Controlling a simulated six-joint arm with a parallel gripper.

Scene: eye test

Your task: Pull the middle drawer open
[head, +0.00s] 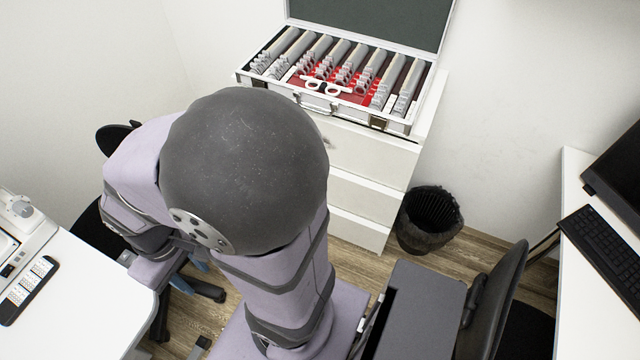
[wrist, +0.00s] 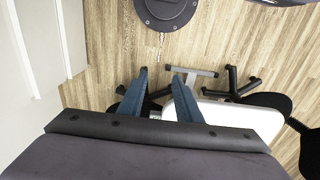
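The white drawer cabinet stands against the back wall in the head view, partly hidden on its left by my arm. Its middle drawer (head: 367,196) looks shut, between the top drawer (head: 372,155) and the bottom drawer (head: 355,229). No handle of the middle drawer shows. My gripper is mostly hidden behind my arm in the head view. In the wrist view my gripper (wrist: 160,75) has its two blue fingers apart, with nothing between them but a view of the floor. White cabinet-like fronts (wrist: 32,45) stand at the left of the wrist view, clear of the fingers.
An open lens case (head: 400,124) sits on the cabinet. A black bin (head: 429,222) stands to its right. White desks (head: 85,285) are at the left and right (head: 585,290). A dark chair (head: 497,300) is at lower right. Chair legs (wrist: 240,82) lie below the fingers.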

